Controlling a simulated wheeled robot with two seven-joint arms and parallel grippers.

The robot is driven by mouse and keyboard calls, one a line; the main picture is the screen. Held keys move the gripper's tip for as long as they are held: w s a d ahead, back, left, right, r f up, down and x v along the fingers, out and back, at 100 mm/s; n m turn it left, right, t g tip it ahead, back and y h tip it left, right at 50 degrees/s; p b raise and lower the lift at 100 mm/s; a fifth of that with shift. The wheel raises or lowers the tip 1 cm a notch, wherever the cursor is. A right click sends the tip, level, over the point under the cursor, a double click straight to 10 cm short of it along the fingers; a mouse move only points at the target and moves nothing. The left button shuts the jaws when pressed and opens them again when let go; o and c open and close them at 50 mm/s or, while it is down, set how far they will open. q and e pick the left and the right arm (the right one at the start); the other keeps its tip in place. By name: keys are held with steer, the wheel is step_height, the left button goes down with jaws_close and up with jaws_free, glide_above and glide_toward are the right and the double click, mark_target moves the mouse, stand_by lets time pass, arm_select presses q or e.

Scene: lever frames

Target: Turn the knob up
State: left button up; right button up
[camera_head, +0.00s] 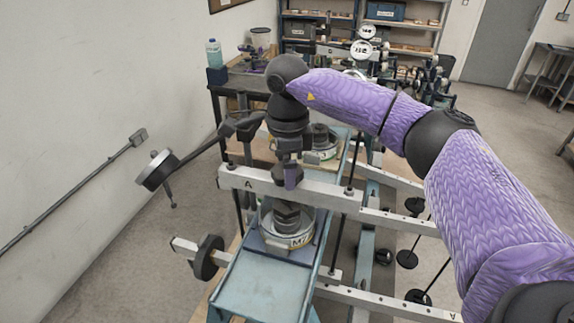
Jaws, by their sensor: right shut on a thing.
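My right arm, in a purple sleeve, comes in from the right and bends down to my right gripper (289,185). The gripper points down and is shut at the middle of a pale metal lever bar (245,181) marked "A". Its fingertips and exact contact are partly hidden. Below it a dark stacked weight labelled "M7" (290,241) sits on a blue-grey frame. A black faceted knob (207,257) sits on the left end of a lower bar, apart from the gripper. I cannot tell which part is the task's knob. My left gripper is not in view.
A dark rod with a round head (158,170) sticks out left near the wall. The blue-grey frame (262,285) stands in front. Another weight (322,148) is behind the gripper. A dark bench (238,80) and shelves stand at the back. The floor at left is clear.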

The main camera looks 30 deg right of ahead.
steer(key=shift+r+n, duration=0.1)
steer(key=shift+n, duration=1.8)
steer(key=o, duration=1)
step_height(320, 180, up, 10)
steer(key=shift+f+b, duration=0.1)
steer(key=shift+b, duration=0.55)
